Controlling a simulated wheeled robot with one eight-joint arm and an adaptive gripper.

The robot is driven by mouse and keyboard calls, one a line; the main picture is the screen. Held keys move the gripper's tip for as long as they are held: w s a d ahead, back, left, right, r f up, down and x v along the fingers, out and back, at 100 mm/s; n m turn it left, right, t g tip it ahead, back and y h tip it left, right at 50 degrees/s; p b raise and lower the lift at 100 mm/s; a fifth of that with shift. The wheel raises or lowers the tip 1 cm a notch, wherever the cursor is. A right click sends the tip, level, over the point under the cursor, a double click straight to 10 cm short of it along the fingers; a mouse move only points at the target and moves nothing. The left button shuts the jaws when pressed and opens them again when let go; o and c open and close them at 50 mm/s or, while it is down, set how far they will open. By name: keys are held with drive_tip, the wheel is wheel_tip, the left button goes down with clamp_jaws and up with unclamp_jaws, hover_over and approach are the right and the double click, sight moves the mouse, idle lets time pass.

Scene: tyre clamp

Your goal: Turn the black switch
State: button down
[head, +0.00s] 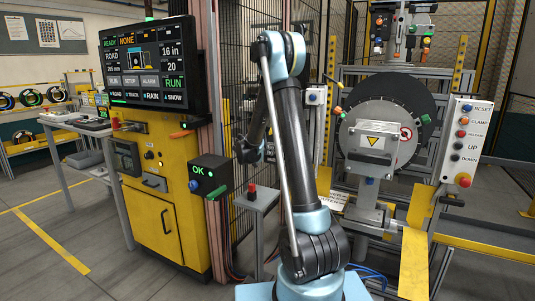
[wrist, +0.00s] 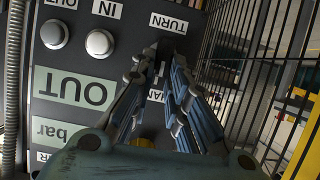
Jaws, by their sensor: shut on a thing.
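In the wrist view, my gripper (wrist: 164,62) reaches up to a dark panel, with its two blue-grey fingers converging at the panel face. The fingers are shut on the black switch (wrist: 165,47), just below the upside-down TURN label (wrist: 168,23). The switch is mostly hidden between the fingertips and dark against the panel, so its turn angle cannot be told. In the head view, my arm rises in the middle and bends down behind itself; the fingertips and the switch cannot be made out there.
A wire mesh fence (wrist: 250,70) stands close on the right. In the head view, a yellow console (head: 155,215) with a screen (head: 145,68) stands left and a tyre clamp machine (head: 385,135) right.

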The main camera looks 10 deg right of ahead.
drive_tip(key=shift+w+a+n+g+h, duration=0.2)
drive_tip(key=shift+a+n+g+h, duration=0.15)
drive_tip(key=shift+n+h, duration=0.5)
drive_tip(key=c, duration=1.6)
unclamp_jaws()
drive_tip(key=shift+o, duration=0.2)
drive_tip(key=v, duration=1.2)
drive_tip(key=shift+d, duration=0.1)
